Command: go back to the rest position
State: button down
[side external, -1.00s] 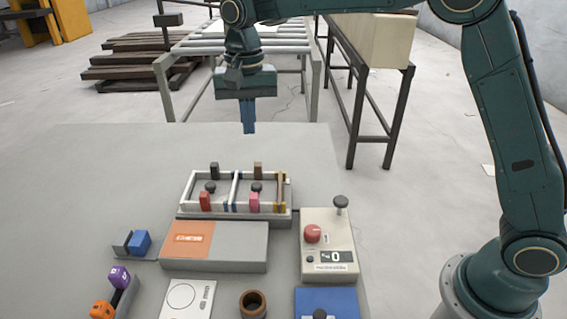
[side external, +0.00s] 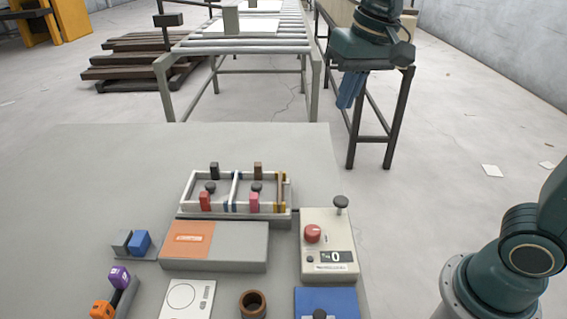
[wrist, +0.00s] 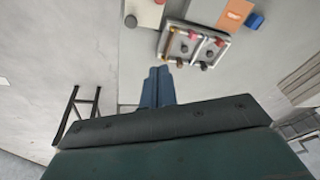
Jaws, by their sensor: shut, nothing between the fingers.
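My gripper (side external: 351,89) is at the upper right of the side view, raised and off to the right of the grey work table (side external: 90,160). Its blue fingers are together with nothing between them. In the wrist view the shut fingers of my gripper (wrist: 158,86) show at the middle, and the table's things lie well beyond them. No task object is near the fingers.
On the table stand a white-framed tray (side external: 235,217), a grey box with an orange panel (side external: 240,247), a beige unit with a red knob (side external: 328,246) and a brown cup (side external: 253,304). A roller conveyor (side external: 240,48) and a dark-legged stand (side external: 390,125) are behind.

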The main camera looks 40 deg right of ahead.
jog(key=s+d+f+n+t, duration=0.1)
jog(key=s+d+f, duration=0.1)
jog(key=s, duration=0.5)
jog(key=s+d+f+n+t, duration=0.1)
jog(key=s+d+f+n, duration=0.1)
jog(key=s, duration=0.6)
jog(key=shift+s+d+f+n+t, duration=0.15)
jog(key=shift+s+f+n+t, duration=0.15)
jog(key=shift+f, duration=0.2)
jog(key=shift+w, duration=0.1)
dwell(0.4)
